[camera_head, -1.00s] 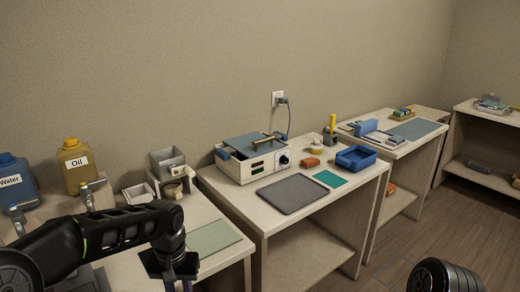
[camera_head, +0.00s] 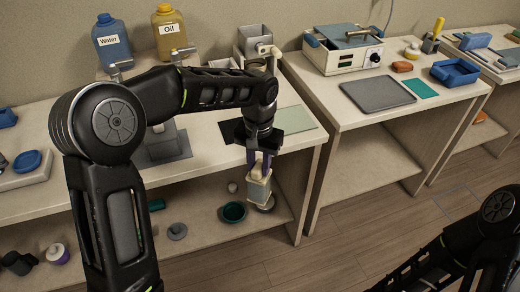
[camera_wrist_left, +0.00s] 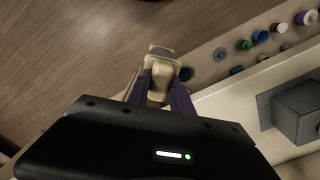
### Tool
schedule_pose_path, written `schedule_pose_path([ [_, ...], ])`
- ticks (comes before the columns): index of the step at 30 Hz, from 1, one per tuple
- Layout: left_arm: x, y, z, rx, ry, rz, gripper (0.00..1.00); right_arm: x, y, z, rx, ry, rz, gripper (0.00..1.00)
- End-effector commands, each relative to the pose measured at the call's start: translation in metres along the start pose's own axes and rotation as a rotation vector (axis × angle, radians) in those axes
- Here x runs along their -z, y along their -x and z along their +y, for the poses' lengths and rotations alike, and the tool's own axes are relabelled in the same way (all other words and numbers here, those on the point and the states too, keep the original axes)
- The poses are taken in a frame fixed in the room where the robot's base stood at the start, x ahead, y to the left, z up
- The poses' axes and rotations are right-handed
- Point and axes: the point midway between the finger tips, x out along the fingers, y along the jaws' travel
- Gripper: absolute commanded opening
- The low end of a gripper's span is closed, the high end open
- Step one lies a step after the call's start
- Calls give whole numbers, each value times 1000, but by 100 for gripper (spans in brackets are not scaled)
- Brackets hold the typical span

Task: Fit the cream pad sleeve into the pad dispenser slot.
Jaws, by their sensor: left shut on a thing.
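My left gripper (camera_head: 260,158) is shut on the cream pad sleeve (camera_head: 257,187), a small cream block that hangs below the fingers in front of the left table's front edge. In the left wrist view the sleeve (camera_wrist_left: 158,75) sits between the purple fingers (camera_wrist_left: 160,88), which hide part of it. A grey open-topped box (camera_head: 248,42) at the back of the left table may be the pad dispenser; I cannot make out its slot. Cream parts (camera_head: 270,55) stand close in front of it. My right arm shows at lower right, but its gripper is out of frame.
A grey block (camera_head: 164,142) stands on the left table. A green mat (camera_head: 294,119) lies right of the gripper. Water (camera_head: 112,42) and oil (camera_head: 169,33) jugs stand behind. The lower shelf holds a teal bowl (camera_head: 233,212). Open floor lies in front.

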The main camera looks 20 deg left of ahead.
Motion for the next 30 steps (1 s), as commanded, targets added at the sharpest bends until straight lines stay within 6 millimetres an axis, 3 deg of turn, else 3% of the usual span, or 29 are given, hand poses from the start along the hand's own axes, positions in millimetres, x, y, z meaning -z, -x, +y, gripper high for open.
schedule_pose_path([
  [15,-24,40,114,-1,-532,2,0,0,0,0,0,0,0,36],
  [20,-27,46,128,-1,-599,1,0,0,0,0,0,0,0,36],
  [28,-27,46,130,-1,-608,1,0,0,0,0,0,0,0,36],
  [30,-27,46,129,-1,-607,0,0,0,0,0,0,-1,0,41],
])
